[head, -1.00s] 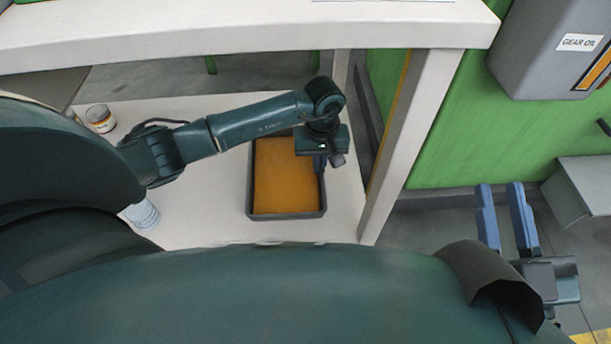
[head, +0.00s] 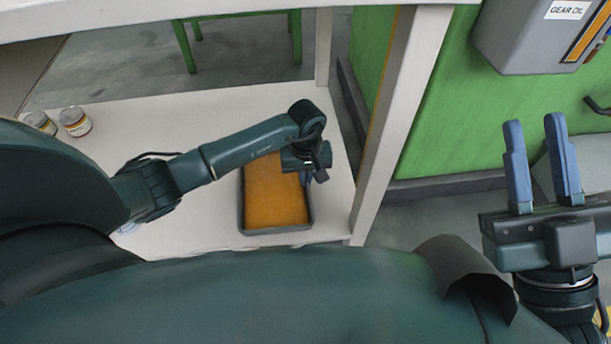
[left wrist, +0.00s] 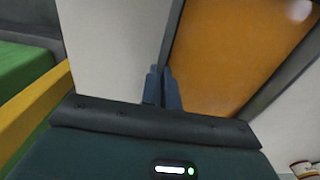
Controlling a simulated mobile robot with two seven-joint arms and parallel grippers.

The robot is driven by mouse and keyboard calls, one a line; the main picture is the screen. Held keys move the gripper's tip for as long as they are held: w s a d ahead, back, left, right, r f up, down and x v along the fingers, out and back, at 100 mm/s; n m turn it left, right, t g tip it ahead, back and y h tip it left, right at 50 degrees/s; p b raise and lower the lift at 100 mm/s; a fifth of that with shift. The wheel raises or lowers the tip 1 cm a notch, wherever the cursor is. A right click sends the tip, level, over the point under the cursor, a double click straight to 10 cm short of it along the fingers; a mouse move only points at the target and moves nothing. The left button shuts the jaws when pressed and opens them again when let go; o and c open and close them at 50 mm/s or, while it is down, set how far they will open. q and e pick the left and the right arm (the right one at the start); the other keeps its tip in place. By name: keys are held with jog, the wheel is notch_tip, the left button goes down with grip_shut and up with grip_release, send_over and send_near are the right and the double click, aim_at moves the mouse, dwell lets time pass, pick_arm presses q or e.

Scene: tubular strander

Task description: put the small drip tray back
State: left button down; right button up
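The small drip tray (head: 277,230) is a dark shallow rectangular tray with an orange-brown inside. It sits on the white lower shelf under the bench, near the shelf's right end. My left gripper (head: 306,178) reaches over from the left to the tray's right wall. In the left wrist view, the left gripper's fingers (left wrist: 161,85) are close together with the tray's dark wall (left wrist: 172,40) between them; the fingertips' contact is partly hidden. My right gripper (head: 545,165) is open and empty, away from the tray, at the right.
Two small cans (head: 75,122) stand at the shelf's left. A white bench leg (head: 398,125) rises just right of the tray. Beyond it are a green panel (head: 450,130) and a grey box labelled gear oil (head: 530,40). The shelf behind the tray is clear.

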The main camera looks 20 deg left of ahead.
pick_arm(q)
jog(key=c, duration=2.1)
grip_release()
jog(key=shift+f, duration=0.15)
jog(key=shift+c, duration=0.2)
jog(key=o, duration=0.5)
jog(key=shift+c, duration=0.2)
pick_arm(e)
jog(key=shift+r, duration=0.15)
